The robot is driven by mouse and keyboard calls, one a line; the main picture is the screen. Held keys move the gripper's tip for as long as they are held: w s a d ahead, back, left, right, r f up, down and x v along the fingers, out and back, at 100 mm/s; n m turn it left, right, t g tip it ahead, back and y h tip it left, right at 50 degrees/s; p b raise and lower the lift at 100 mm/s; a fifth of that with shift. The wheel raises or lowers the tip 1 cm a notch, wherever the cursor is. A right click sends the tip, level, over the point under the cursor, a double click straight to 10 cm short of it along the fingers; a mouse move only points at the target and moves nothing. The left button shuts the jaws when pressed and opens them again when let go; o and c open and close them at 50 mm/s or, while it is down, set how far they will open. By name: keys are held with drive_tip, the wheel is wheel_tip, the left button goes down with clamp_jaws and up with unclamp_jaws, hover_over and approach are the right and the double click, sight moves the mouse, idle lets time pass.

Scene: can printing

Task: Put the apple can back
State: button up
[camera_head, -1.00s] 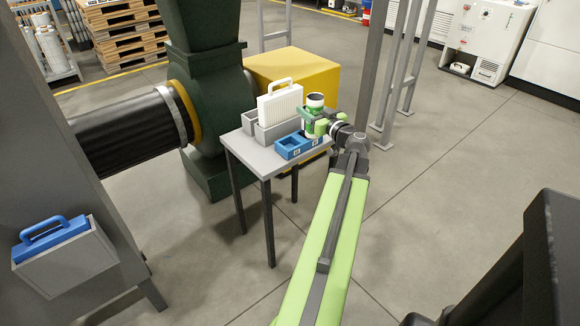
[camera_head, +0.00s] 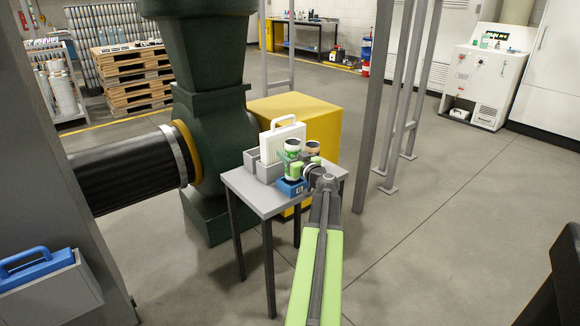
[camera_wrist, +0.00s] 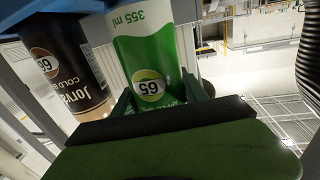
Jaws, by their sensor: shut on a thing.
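The green apple can (camera_head: 292,147) is upright above the left part of the blue two-slot holder (camera_head: 291,187), on the small grey table (camera_head: 262,197). My gripper (camera_head: 302,169) is shut on this can. In the wrist view the can (camera_wrist: 150,50) shows "355 ml" and a round "65" label between my dark green fingers. I cannot tell whether its bottom is inside the slot, because my gripper hides it. A brown and black can (camera_head: 313,150) stands close on its right; it also shows in the wrist view (camera_wrist: 62,65).
A white case with a handle (camera_head: 282,142) stands in a grey bin (camera_head: 268,170) just behind the holder. A yellow box (camera_head: 320,122) and a dark green machine (camera_head: 212,115) stand behind the table. A grey post (camera_head: 372,105) rises on the right.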

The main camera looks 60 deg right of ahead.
wheel_tip(320, 180, down, 4)
drive_tip(key=b, duration=0.3)
drive_tip(key=shift+f+b, duration=0.1)
drive_tip(key=shift+b, duration=0.25)
drive_tip(key=shift+r, duration=0.25)
drive_tip(key=shift+f, duration=0.25)
drive_tip(key=o, duration=1.4)
drive_tip(key=shift+r, duration=0.1)
drive_tip(key=shift+r, duration=0.1)
drive_tip(key=shift+s+a+r+p, duration=0.1)
drive_tip(key=shift+s+a+p, duration=0.05)
drive_tip(key=shift+p, duration=0.15)
drive_tip(key=v, duration=1.1)
drive_tip(key=shift+s, duration=0.35)
